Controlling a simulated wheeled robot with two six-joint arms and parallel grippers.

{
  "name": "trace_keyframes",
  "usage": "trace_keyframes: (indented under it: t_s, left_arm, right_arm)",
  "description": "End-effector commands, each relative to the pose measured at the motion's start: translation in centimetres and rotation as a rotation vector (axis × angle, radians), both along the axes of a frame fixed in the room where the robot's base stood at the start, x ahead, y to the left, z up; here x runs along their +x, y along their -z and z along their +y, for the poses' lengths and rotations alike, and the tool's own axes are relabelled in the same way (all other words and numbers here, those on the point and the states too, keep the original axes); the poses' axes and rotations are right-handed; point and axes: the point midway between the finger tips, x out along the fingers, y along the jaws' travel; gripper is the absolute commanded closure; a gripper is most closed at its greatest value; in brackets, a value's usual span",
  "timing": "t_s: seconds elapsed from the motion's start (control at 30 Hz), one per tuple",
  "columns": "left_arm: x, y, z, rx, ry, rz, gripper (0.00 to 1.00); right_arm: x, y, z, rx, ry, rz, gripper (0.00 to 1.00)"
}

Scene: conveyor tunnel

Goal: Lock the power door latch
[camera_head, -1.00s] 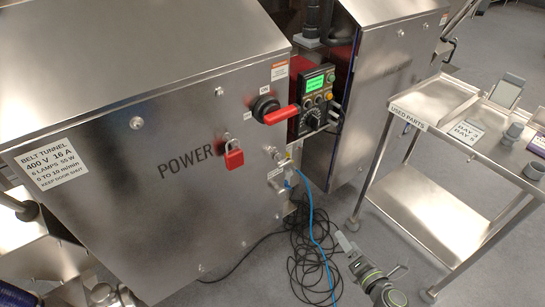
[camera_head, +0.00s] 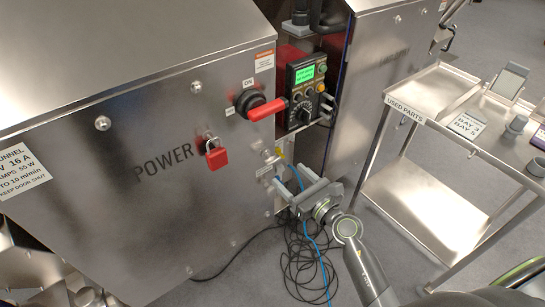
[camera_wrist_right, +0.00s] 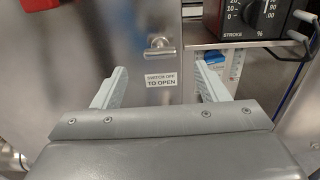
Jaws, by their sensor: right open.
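The power door latch (camera_wrist_right: 159,46), a small metal handle lying about level, is on the steel door marked POWER (camera_head: 140,215). A "TO OPEN" label (camera_wrist_right: 161,79) sits just below it. In the head view the latch (camera_head: 268,154) is small, right of the red padlock (camera_head: 216,154). My right gripper (camera_head: 291,180) is open and empty, in front of and slightly below the latch. In the right wrist view its fingers (camera_wrist_right: 161,75) stand either side of the label, apart from the latch. My left gripper is not in view.
A red rotary switch handle (camera_head: 267,109) sticks out above the latch. A control box with a green screen (camera_head: 305,92) stands right of it. Black and blue cables (camera_head: 300,265) lie on the floor below. A steel used-parts cart (camera_head: 425,195) stands at right.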

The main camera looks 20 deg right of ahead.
Motion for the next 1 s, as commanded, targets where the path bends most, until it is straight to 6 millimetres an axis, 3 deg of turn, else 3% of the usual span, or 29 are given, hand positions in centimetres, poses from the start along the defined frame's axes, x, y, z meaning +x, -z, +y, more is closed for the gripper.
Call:
trace_keyframes:
  t_s: [0.2, 0.4, 0.6, 0.87, 1.0]
  left_arm:
    - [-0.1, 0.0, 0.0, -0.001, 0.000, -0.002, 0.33]
    - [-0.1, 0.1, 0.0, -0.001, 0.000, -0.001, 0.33]
    - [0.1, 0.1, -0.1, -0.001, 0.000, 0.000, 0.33]
    - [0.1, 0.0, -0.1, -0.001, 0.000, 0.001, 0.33]
    - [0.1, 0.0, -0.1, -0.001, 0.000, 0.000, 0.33]
  right_arm:
    - [4.3, 0.0, 1.6, 0.004, 0.000, -0.001, 0.33]
    - [7.0, 0.0, 2.6, 0.002, 0.000, 0.000, 0.33]
    - [8.1, 0.0, 2.9, 0.002, 0.001, 0.000, 0.33]
    - [8.2, 0.0, 3.0, 0.003, 0.001, 0.001, 0.33]
    - [8.2, 0.0, 3.0, 0.003, 0.001, 0.001, 0.48]
